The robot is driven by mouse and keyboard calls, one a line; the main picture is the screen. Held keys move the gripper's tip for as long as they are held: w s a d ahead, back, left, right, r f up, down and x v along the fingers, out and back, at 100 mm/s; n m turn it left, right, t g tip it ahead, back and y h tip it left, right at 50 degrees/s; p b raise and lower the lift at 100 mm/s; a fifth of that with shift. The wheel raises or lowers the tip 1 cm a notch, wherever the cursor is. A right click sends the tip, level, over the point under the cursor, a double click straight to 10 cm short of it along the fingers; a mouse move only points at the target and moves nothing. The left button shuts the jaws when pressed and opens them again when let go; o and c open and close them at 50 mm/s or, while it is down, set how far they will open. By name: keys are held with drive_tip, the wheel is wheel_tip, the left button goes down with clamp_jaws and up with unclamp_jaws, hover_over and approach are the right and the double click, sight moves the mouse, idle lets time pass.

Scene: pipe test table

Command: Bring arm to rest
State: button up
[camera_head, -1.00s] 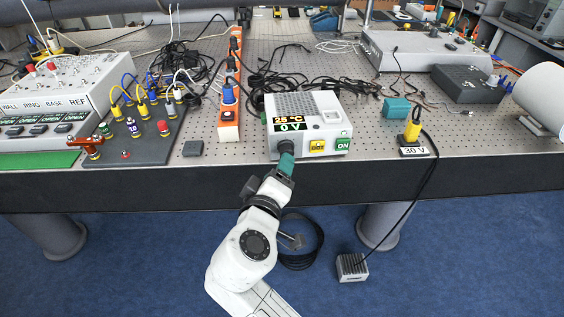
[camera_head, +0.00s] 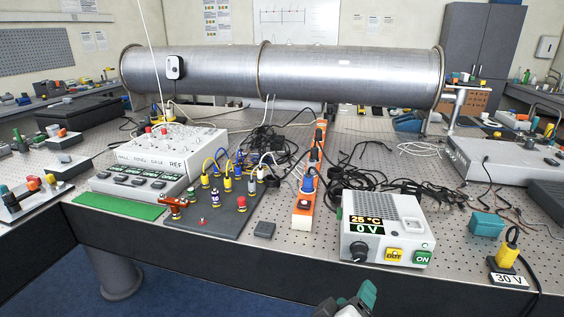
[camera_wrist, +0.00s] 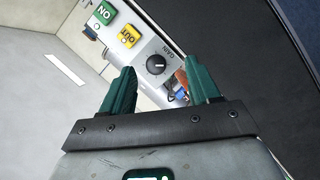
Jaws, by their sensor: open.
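My gripper (camera_head: 350,302) shows at the bottom edge of the head view, below the front edge of the table, with most of my arm out of the picture. In the wrist view my gripper (camera_wrist: 158,90) has its two green fingers spread apart with nothing between them. Beyond the fingers is the front of the white heater box (camera_wrist: 150,45), with its black knob, a yellow OUT button and a green ON button. The same box (camera_head: 398,212) stands on the table in the head view, its display reading 25 °C and 0 V.
The perforated table (camera_head: 330,255) has a dark front edge. A large metal pipe (camera_head: 340,72) spans the back. A patch panel with cables (camera_head: 225,207), an orange power strip (camera_head: 308,185) and a yellow plug at the 30 V label (camera_head: 507,252) stand near the front.

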drive_tip(key=s+d+f+m+g+y, duration=0.3)
drive_tip(key=s+d+f+g, duration=0.4)
drive_tip(key=s+d+f, duration=0.55)
drive_tip(key=s+f+m+g+y, duration=0.1)
drive_tip(key=s+f, duration=0.3)
drive_tip(key=s, duration=0.4)
drive_tip(key=s+f+m+g+y, duration=0.1)
drive_tip(key=s+f+y, duration=0.3)
drive_tip(key=s, duration=0.4)
drive_tip(key=shift+s+a+f+g, duration=0.2)
drive_tip(key=shift+g, duration=0.7)
drive_tip(key=shift+c, duration=0.3)
